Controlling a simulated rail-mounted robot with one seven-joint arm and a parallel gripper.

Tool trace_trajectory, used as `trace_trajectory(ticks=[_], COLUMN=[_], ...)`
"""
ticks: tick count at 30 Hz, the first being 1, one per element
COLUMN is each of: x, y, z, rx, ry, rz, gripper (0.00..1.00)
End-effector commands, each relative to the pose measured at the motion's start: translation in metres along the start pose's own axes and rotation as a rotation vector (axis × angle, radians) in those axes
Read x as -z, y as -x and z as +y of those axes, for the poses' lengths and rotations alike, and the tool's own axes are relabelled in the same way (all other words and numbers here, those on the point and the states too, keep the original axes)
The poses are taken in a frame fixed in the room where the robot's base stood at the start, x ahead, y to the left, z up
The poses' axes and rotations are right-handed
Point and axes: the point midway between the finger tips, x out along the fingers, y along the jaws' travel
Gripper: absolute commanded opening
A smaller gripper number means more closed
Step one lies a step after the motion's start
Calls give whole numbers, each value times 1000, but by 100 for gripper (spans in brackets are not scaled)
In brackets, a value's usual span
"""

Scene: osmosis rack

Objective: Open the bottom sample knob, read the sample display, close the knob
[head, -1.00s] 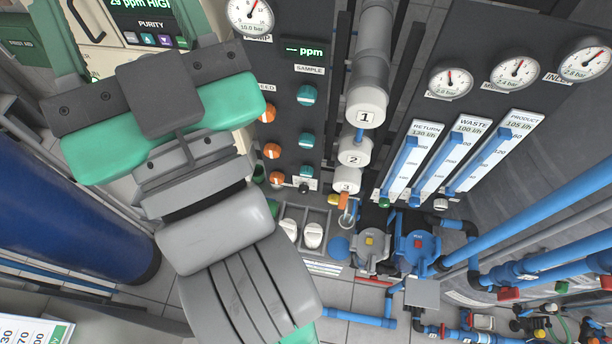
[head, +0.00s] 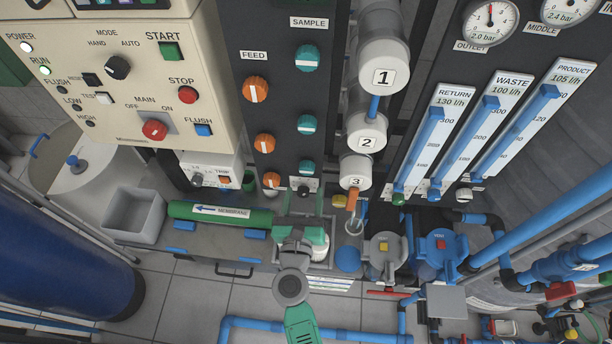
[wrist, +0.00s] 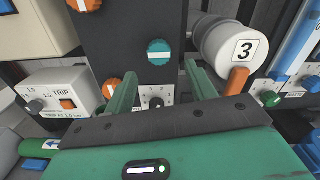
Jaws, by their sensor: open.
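The bottom sample knob (head: 305,167) is the lowest of three teal knobs in the SAMPLE column on the dark panel. It also shows in the wrist view (wrist: 160,52), where its white mark lies about level. My gripper (head: 304,203) is open and empty, just below the knob in the head view. In the wrist view its green fingers (wrist: 160,74) stand apart, one to each side below the knob, and neither is seen touching it. The sample display is outside both current views.
A small black knob (wrist: 155,98) sits below the teal knob, between the fingers. An orange feed knob (wrist: 112,88) is close left. The white cylinder marked 3 (wrist: 228,46), with an orange handle (wrist: 235,82), stands close right.

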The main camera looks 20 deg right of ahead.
Motion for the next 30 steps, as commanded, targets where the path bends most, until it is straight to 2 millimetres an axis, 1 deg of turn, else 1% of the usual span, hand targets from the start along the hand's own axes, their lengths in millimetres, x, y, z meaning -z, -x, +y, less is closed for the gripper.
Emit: trace_trajectory(ticks=[1,3,6,9,13,19,20,21,26,27,30], x=[-1,0,0,-1,-1,-2,-2,-2,-2,-2,-2], y=[-11,-25,-43,-55,-62,-62,-62,-62,-62,-62,-62], z=[0,0,0,1,0,0,0,0,0,0,0], rx=[3,2,1,0,-1,-2,-2,-2,-2,-2,-2], ry=[-2,-1,-1,0,1,1,1,1,2,2,4], rz=[-2,-3,-2,-3,-2,-3,-3,-3,-3,-3,-3], gripper=[56,56,56,56,56,56,54,46,14,11,11])
